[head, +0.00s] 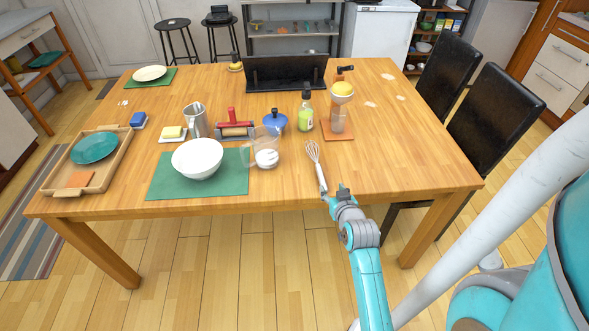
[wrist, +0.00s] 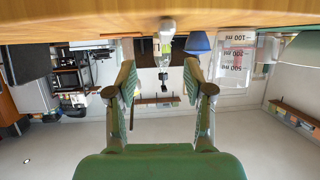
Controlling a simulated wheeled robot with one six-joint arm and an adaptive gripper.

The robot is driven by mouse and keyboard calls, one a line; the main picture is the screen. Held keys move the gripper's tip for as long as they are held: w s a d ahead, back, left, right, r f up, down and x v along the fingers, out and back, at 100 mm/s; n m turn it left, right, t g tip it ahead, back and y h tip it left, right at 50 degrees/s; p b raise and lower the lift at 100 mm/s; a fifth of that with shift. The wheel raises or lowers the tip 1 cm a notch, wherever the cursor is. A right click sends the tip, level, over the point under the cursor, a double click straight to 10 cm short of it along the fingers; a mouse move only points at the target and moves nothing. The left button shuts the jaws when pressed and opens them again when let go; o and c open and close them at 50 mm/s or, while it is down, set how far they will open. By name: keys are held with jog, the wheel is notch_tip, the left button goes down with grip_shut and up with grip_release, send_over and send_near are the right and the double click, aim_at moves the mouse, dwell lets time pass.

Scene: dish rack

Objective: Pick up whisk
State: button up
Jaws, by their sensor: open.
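The whisk (head: 315,158) lies on the wooden table near its front edge, its wire head pointing away from me and its pale handle towards me. My gripper (head: 338,190) is at the table's front edge, close to the handle end. In the wrist view, which looks upside down, my gripper (wrist: 159,72) is open, with nothing between its green fingers. A pale end that looks like the whisk's handle (wrist: 167,29) shows beyond the fingertips, apart from them, by the table surface. The wire head is not clear there.
A clear measuring jug (head: 266,152) stands left of the whisk; it also shows in the wrist view (wrist: 234,62). A white bowl (head: 197,158) sits on a green mat farther left. A green bottle (head: 305,112) stands behind. The table (head: 410,165) is clear to the right.

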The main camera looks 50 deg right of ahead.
aim_at(322, 177)
jog(key=x, duration=1.1)
jog(key=shift+w+a, duration=0.25)
jog(key=shift+w, duration=0.05)
grip_shut()
